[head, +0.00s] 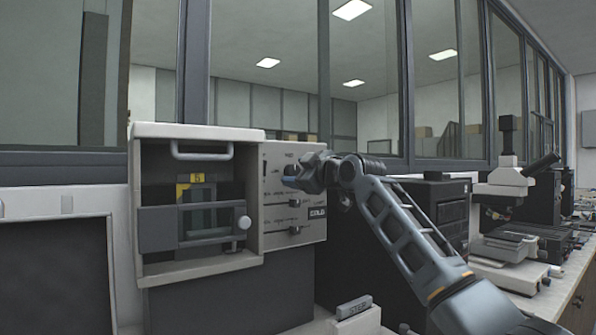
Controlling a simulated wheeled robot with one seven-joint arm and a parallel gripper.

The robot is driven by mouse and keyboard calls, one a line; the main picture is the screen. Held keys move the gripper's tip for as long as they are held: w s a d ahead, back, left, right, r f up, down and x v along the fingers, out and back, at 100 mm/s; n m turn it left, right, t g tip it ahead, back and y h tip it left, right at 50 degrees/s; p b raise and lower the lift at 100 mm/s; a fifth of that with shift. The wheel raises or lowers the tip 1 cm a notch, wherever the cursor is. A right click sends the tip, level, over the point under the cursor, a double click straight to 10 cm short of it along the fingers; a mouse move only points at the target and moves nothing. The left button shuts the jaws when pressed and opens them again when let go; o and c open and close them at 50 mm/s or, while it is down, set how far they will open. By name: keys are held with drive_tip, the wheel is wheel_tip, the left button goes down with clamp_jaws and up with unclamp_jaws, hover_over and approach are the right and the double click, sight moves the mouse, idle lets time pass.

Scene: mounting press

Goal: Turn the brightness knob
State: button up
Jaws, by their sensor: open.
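The mounting press (200,135) stands left of centre, a pale box with an open front bay. Its control panel (308,236) is on the right side, with small labels and a few slider-like controls, one of them a lower lever (295,203). My gripper (290,175) is at the upper part of this panel, reaching in from the right. Its fingertips are small and dark here. A knob at that spot is hidden or too small to make out, so I cannot tell whether the fingers are around it or touching it.
A dark boxed unit (450,212) stands behind my arm, and a microscope (508,180) is further right. A small block marked "STEP" (354,307) is in front. Windows line the back.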

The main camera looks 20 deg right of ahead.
drive_tip(key=shift+w, duration=0.15)
drive_tip(key=c, duration=1.1)
